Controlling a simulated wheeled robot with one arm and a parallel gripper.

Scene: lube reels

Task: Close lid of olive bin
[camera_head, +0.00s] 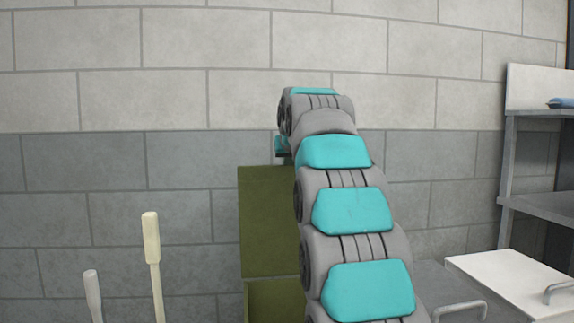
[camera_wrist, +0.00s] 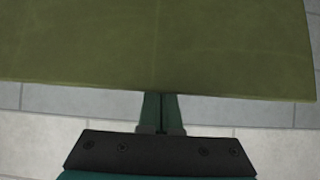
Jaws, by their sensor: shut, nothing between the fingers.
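The olive bin (camera_head: 272,302) is low in the middle of the head view, partly hidden by my arm and cut off by the lower picture edge. Its olive lid (camera_head: 266,222) stands up open above it, in front of the wall. My arm covers the lid's right side. In the wrist view the lid (camera_wrist: 160,45) is a broad olive panel filling the upper part. My gripper (camera_wrist: 160,98) is shut and empty, its fingertips at the lid's edge. I cannot tell whether they touch it. The fingers are hidden in the head view.
Two pale upright handles (camera_head: 152,240) (camera_head: 92,295) stand left of the bin. At the right are a grey shelf rack (camera_head: 508,165) and a white-topped unit (camera_head: 510,275) with metal handles. A block wall (camera_head: 180,160) is behind the bin.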

